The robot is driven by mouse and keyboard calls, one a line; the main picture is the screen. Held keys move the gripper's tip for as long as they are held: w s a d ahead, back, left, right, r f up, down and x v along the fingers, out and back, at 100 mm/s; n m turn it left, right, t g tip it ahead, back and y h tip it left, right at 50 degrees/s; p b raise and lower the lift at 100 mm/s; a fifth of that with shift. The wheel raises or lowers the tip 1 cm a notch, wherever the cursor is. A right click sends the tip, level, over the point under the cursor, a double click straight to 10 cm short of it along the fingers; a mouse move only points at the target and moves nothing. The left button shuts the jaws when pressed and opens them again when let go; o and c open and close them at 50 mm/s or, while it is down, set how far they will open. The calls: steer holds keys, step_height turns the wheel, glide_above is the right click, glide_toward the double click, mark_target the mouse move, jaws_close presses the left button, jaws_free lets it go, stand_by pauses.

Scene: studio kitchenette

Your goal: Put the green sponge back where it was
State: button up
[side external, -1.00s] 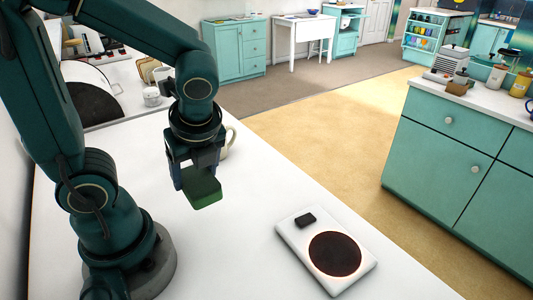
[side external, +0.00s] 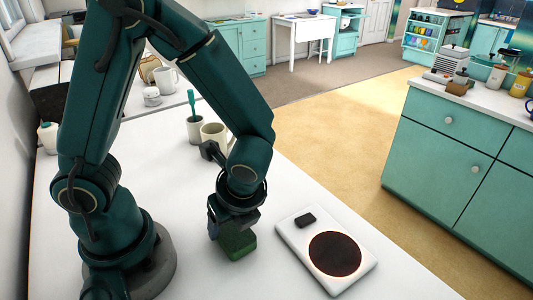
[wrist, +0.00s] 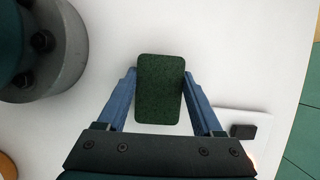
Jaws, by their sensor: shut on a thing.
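The green sponge (side external: 238,245) is held in my gripper (side external: 232,232), just left of the white hot plate in the side view. In the wrist view the sponge (wrist: 160,90) sits between the two blue fingers of my gripper (wrist: 160,100), its long side in line with them. The gripper is shut on it. The sponge is low over the white counter (side external: 190,215); I cannot tell whether it touches the surface. The gripper hides part of the sponge's top in the side view.
The white hot plate (side external: 290,237) with a dark round disc (side external: 335,254) and a small black block (side external: 305,221) lies right of the sponge. Counter in front is clear.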

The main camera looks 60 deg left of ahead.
steer(key=shift+f, duration=0.1)
steer(key=o, duration=1.2)
steer(key=shift+f, duration=0.1)
steer(key=v, duration=1.2)
step_height(320, 180, up, 4)
steer(key=n+t+h, duration=0.5)
steer(key=n+t, duration=0.1)
steer(key=n, duration=1.2)
glide_above(224, 233)
steer(key=shift+a, duration=0.35)
